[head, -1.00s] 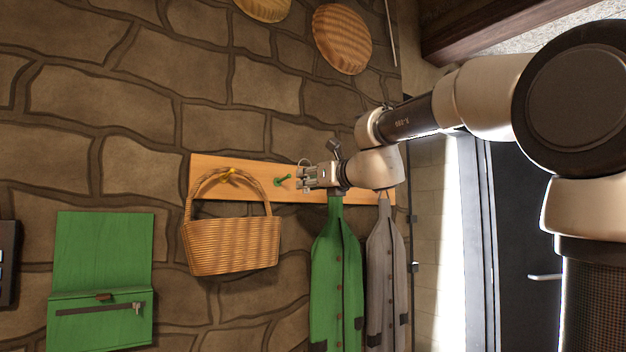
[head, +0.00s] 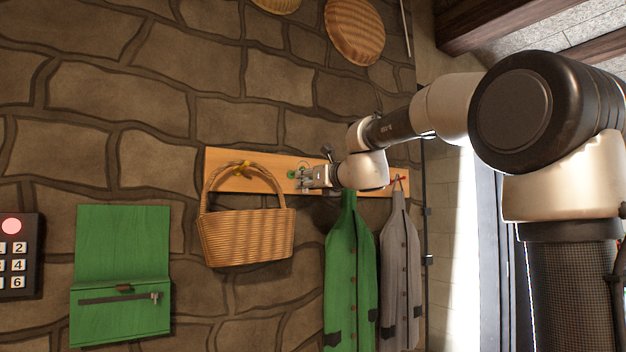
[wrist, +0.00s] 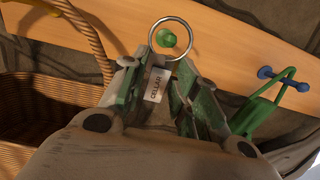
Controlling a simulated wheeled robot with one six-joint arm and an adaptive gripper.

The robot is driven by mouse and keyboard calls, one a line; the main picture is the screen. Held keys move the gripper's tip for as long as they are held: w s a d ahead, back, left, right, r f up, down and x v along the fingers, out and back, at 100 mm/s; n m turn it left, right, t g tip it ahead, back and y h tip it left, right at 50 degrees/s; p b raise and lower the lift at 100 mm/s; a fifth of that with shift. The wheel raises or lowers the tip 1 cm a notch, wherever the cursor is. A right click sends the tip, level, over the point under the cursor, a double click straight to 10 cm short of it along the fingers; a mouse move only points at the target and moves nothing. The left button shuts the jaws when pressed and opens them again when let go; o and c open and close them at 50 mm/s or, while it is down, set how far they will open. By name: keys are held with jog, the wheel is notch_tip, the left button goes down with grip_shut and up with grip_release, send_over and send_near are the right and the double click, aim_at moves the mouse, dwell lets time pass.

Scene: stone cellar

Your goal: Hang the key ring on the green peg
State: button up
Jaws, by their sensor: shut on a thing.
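My gripper (head: 305,179) is shut on the key ring's tag, marked CELLAR (wrist: 156,84), just in front of the wooden peg board. It also shows in the wrist view (wrist: 157,75). The metal ring (wrist: 189,33) stands up beyond the fingertips. The green peg (wrist: 166,38) sits on the board, and its round head appears inside the ring's outline in the wrist view. I cannot tell whether the ring is around the peg or only in front of it. In the head view the green peg (head: 291,174) is just left of the fingertips.
A wicker basket (head: 246,238) hangs on a yellow peg (head: 242,166) to the left. A green coat (head: 349,265) hangs on a blue peg (wrist: 265,72) to the right, with a grey coat (head: 399,270) on a red peg (head: 397,180) beyond. A green wall box (head: 122,240) is lower left.

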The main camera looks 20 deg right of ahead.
jog(key=shift+f+x, duration=0.2)
jog(key=shift+x, duration=1.05)
jog(key=shift+w+a+f, duration=0.15)
jog(key=shift+w+f, duration=0.3)
jog(key=o, duration=1.1)
jog(key=shift+f+v, duration=0.2)
jog(key=shift+v, duration=0.65)
jog(key=shift+f+v, duration=0.15)
jog(key=shift+v, duration=0.7)
jog(key=shift+f+v, duration=0.2)
jog(key=shift+v, duration=0.6)
